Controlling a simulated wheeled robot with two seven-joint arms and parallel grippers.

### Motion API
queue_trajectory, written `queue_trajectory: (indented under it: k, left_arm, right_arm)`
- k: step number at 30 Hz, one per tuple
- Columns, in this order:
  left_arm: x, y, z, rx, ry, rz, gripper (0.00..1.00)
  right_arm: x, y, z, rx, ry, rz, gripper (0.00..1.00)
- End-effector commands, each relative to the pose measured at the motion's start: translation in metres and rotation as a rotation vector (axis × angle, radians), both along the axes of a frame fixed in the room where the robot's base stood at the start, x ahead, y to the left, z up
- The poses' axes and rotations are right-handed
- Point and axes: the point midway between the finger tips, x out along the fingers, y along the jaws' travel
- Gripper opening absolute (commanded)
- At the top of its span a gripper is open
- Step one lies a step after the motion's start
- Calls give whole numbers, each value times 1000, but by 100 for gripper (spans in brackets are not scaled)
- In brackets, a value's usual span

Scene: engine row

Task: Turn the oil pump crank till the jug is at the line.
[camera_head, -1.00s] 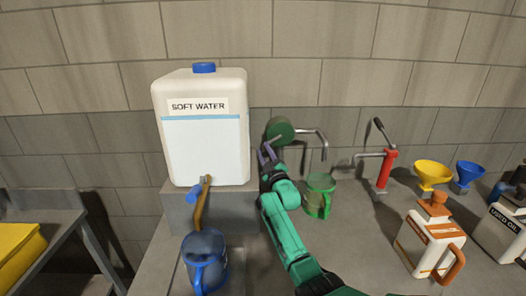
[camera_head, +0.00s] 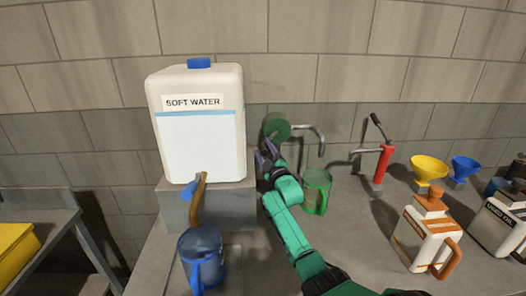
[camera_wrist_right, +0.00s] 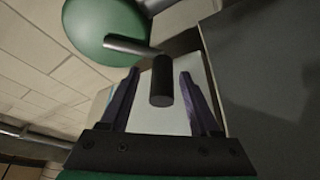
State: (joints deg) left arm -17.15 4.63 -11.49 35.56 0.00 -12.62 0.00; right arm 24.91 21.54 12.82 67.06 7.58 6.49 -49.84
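The oil pump is a green round body (camera_head: 277,127) on the wall side, with a metal spout (camera_head: 312,130) bending down over a green see-through jug (camera_head: 317,192). The jug stands upright on the counter; its line and oil level are too small to tell. The crank shows in the right wrist view as a dark arm (camera_wrist_right: 130,46) with a black handle (camera_wrist_right: 162,82). My right gripper (camera_head: 266,156) is at the pump's front. In the wrist view its purple fingers (camera_wrist_right: 160,88) are apart on both sides of the handle, with gaps. My left gripper is not in view.
A white soft water tank (camera_head: 198,135) stands left on a grey block, with a blue jug (camera_head: 202,262) below its tap. A red pump (camera_head: 383,165), yellow funnel (camera_head: 429,168), blue funnel (camera_head: 465,167) and white-orange can (camera_head: 425,238) stand to the right.

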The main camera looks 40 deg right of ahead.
Motion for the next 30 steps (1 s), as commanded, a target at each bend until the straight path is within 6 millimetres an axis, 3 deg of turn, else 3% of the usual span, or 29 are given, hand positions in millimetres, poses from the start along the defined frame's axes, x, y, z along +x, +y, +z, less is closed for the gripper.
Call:
queue_trajectory:
  k: [8,13,20,27,30]
  left_arm:
    - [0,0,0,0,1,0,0]
    - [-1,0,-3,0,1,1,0]
    - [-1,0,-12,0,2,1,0]
    - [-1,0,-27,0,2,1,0]
    - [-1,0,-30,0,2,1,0]
  right_arm:
    - [0,1,-2,1,1,2,62]
    - [-13,7,-7,3,2,4,62]
    - [-58,20,-20,1,4,1,62]
    - [-115,39,-35,1,5,1,62]
    - [-129,43,-37,3,3,0,62]
